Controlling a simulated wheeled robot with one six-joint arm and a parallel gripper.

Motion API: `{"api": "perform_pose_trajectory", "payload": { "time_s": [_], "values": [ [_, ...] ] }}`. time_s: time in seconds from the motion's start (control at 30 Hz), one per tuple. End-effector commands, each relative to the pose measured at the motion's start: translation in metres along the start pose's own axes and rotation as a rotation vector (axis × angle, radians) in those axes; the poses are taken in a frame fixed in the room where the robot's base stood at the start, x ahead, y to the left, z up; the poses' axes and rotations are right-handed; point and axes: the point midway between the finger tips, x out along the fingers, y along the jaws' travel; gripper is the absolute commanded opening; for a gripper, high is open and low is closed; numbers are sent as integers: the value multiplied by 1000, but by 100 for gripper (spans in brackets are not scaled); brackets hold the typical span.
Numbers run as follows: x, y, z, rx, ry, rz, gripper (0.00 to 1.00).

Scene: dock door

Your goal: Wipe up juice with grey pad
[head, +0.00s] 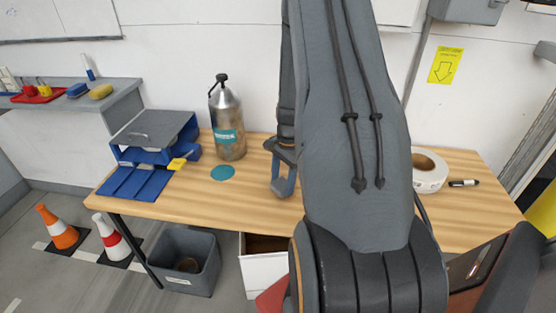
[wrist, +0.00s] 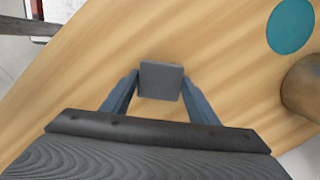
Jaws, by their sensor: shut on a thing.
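The grey pad (wrist: 161,80) is a small dark square held between the two blue fingertips of my gripper (wrist: 160,84) in the wrist view. The gripper is shut on it, above the wooden table (wrist: 100,60). I cannot tell whether the pad touches the tabletop. In the head view my gripper (head: 284,186) is over the middle of the table, right of the metal flask, and the pad cannot be made out. I see no juice in either view; my arm hides part of the tabletop in the head view.
A teal disc (head: 222,172) lies on the table before a metal flask (head: 227,122). A blue stand (head: 152,143) with a yellow item (head: 178,164) is at the left. A white tape roll (head: 429,172) and marker (head: 463,183) are at the right. A grey bin (head: 184,262) stands below.

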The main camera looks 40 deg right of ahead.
Motion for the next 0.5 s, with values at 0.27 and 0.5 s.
{"api": "perform_pose_trajectory", "payload": {
  "time_s": [0.27,0.5],
  "values": [
    [-31,0,8,-1,0,1,33],
    [-52,-1,12,-6,1,0,33]
  ]
}}
